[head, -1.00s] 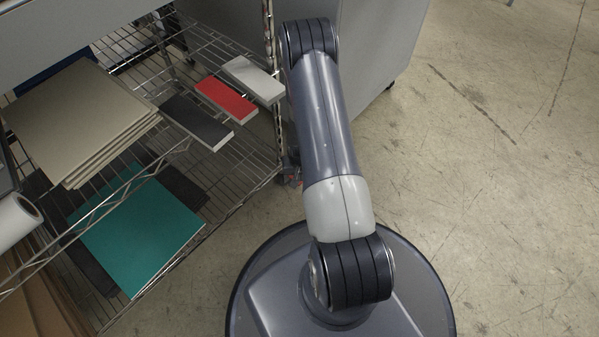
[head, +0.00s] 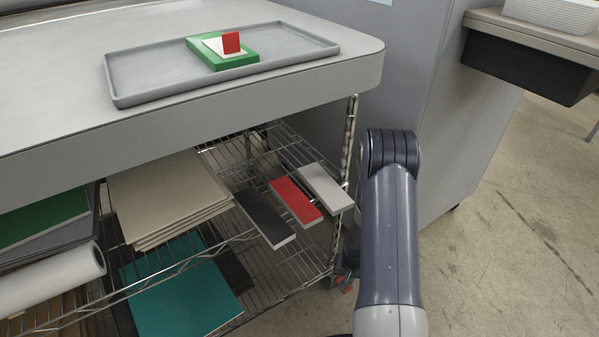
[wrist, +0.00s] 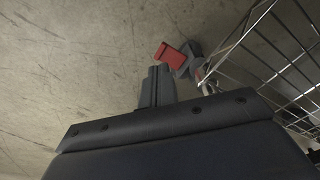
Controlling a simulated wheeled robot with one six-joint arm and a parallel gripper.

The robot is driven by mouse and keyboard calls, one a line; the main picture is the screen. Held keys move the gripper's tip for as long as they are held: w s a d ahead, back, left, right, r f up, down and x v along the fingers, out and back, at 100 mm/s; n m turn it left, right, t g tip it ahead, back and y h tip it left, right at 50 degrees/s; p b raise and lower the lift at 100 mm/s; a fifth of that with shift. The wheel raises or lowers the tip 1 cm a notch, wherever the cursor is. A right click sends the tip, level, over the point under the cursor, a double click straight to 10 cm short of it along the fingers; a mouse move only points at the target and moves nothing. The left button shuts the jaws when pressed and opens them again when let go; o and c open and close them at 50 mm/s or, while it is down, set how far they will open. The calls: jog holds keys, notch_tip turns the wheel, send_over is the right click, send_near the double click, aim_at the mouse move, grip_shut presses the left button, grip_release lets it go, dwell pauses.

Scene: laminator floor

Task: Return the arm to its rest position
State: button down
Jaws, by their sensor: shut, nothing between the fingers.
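My arm stands at the right of the shelf in the head view, with its upper link upright beside the rack's corner post. My gripper is hidden in the head view. In the wrist view my gripper (wrist: 157,88) is shut and empty, with its fingers together over the concrete floor. A red and grey caster (wrist: 178,58) of the wire rack shows just beyond the fingertips, apart from them as far as I can tell.
The wire rack (head: 283,277) holds black, red (head: 296,200) and white slabs, beige boards (head: 165,197) and a teal sheet (head: 180,295). Above, a grey tray (head: 150,83) carries a green block (head: 222,55) with white and red pieces. Clear floor (head: 510,270) lies at the right.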

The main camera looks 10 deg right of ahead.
jog(key=w+f, duration=0.1)
jog(key=f, duration=0.1)
jog(key=w+d+f, duration=0.1)
jog(key=f, duration=0.1)
jog(key=w+f+b, duration=0.1)
jog(key=f, duration=0.1)
jog(key=shift+w+d+f, duration=0.25)
jog(key=shift+d, duration=0.1)
jog(key=shift+r, duration=0.4)
jog(key=shift+f, duration=0.1)
